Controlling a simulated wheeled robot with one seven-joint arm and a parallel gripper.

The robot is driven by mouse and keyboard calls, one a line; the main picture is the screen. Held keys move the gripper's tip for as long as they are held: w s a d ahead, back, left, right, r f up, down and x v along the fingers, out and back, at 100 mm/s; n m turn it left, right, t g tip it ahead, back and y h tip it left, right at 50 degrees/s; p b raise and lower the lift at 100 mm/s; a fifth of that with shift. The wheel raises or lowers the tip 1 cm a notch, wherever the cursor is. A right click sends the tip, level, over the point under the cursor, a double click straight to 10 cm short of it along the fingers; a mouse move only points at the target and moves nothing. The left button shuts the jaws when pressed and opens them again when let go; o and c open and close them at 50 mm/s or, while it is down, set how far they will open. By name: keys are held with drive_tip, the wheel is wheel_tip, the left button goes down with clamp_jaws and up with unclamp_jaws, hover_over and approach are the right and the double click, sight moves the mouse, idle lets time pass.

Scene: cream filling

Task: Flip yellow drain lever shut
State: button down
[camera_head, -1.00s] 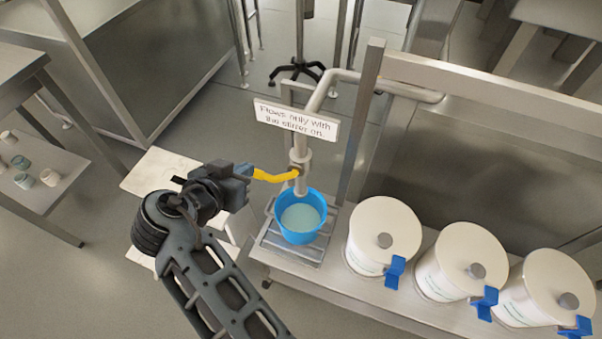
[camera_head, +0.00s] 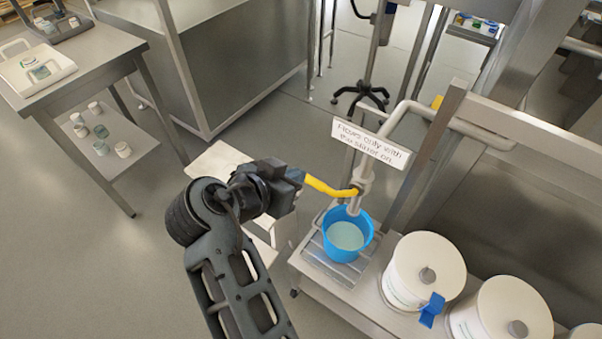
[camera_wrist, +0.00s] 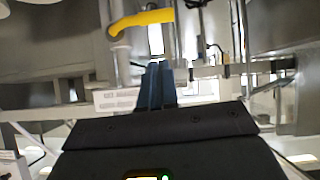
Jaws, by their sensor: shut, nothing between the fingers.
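The yellow drain lever (camera_head: 330,187) sticks out to the left from the valve on the grey drain pipe (camera_head: 362,182). It also shows in the wrist view (camera_wrist: 145,20), lying nearly level at the top. My gripper (camera_head: 301,178) is at the lever's free left end in the head view. In the wrist view its fingers (camera_wrist: 157,68) are shut together and empty, below the lever with a gap in the picture. I cannot tell whether gripper and lever touch. A blue bucket (camera_head: 327,237) of pale liquid stands under the pipe outlet.
A sign (camera_head: 371,144) hangs by the pipe, reading roughly "Flows only with the stirrer on". White lidded containers (camera_head: 424,270) with blue taps stand right of the bucket. A metal table (camera_head: 105,60) is at the left. Open floor lies at lower left.

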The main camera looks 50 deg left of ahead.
drive_tip(key=shift+v, duration=2.65)
drive_tip(key=shift+d, duration=0.1)
drive_tip(key=s+d+f+g+y, duration=0.1)
drive_tip(key=d+f, duration=0.4)
drive_tip(key=d, duration=0.3)
drive_tip(key=s+d+f, duration=0.1)
drive_tip(key=d+f, duration=0.3)
drive_tip(key=d, duration=0.4)
drive_tip(key=s+d+f+g+y, duration=0.1)
drive_tip(key=s+d+f, duration=0.1)
drive_tip(key=d+f, duration=0.45)
drive_tip(key=s+d+r+m+t+h, duration=0.1)
drive_tip(key=s+d+r+t, duration=0.1)
drive_tip(key=s+d+r, duration=0.3)
drive_tip(key=s+d+r+m+t+h, duration=0.1)
drive_tip(key=s+d+r, duration=0.4)
drive_tip(key=d, duration=0.7)
drive_tip(key=s+d+r+m+t+h, duration=0.1)
drive_tip(key=s+d+r+t+h, duration=0.1)
drive_tip(key=s+d+r, duration=0.3)
drive_tip(key=d+r, duration=0.3)
drive_tip(key=d, duration=0.1)
drive_tip(key=shift+d+r+t, duration=0.35)
drive_tip(key=shift+d+t, duration=0.05)
